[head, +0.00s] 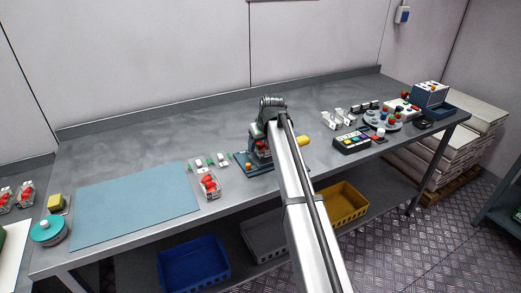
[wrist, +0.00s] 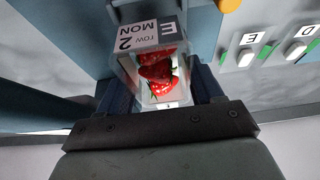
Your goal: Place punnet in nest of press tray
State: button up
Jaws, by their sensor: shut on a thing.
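My gripper (wrist: 160,88) is shut on a clear punnet (wrist: 150,46) of red strawberries, with a dark blue finger on each side. The punnet's label reads E, row 2, MON and appears upside down in the wrist view. In the head view my gripper (head: 261,144) is over the dark blue press tray (head: 240,160), and red berries show at it. The tray has an orange knob (head: 248,167), which also shows at the top of the wrist view (wrist: 229,4). My arm and the punnet hide most of the tray, and I cannot see its nest or whether the punnet touches it.
Another strawberry punnet (head: 209,186) stands left of the tray. Two small white-and-green pieces (head: 197,165) stand behind it; the wrist view shows letters E and D there. A pale blue mat (head: 135,205) lies further left. A black button box (head: 352,143) is at the right.

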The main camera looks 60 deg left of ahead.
jog(key=shift+f, duration=1.3)
jog(key=shift+f, duration=0.1)
jog(key=o, duration=1.1)
jog(key=v, duration=1.2)
